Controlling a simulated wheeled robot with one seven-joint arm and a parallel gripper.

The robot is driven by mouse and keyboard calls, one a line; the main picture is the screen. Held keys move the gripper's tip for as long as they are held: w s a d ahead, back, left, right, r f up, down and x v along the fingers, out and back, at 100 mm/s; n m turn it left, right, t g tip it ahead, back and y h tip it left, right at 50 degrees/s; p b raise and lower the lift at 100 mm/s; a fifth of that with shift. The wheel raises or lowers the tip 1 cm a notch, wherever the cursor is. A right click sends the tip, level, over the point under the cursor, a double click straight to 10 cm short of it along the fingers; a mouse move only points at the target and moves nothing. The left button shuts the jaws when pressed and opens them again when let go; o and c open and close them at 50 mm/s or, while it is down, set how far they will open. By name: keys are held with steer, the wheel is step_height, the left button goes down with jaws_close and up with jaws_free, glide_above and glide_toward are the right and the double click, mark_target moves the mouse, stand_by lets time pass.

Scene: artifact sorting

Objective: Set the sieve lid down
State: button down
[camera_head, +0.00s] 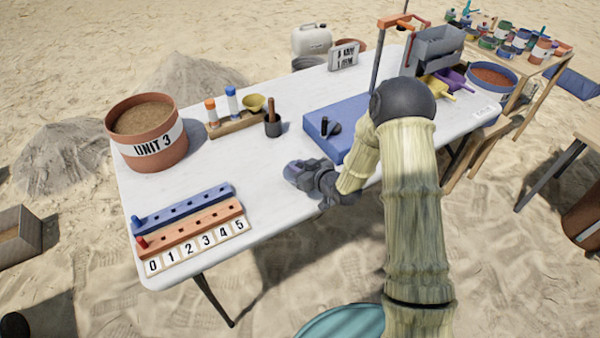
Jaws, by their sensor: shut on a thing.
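My gripper (294,172) is low over the front edge of the white table, left of the blue slab. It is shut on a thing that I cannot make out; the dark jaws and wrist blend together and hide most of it. I cannot pick out the sieve lid for certain. A round blue-rimmed tub (514,86) with reddish contents stands at the table's far right end. I cannot tell whether it is the sieve.
The white table (240,165) is clear left of my gripper.

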steer(key=shift+f, duration=1.85)
steer(key=shift+f, duration=0.2)
steer(key=c, duration=1.2)
jaws_free()
steer(key=shift+r, duration=0.1)
steer(key=shift+c, duration=0.2)
steer(key=shift+r, duration=0.15)
steer(key=v, duration=1.2)
steer(key=shift+b, duration=0.45)
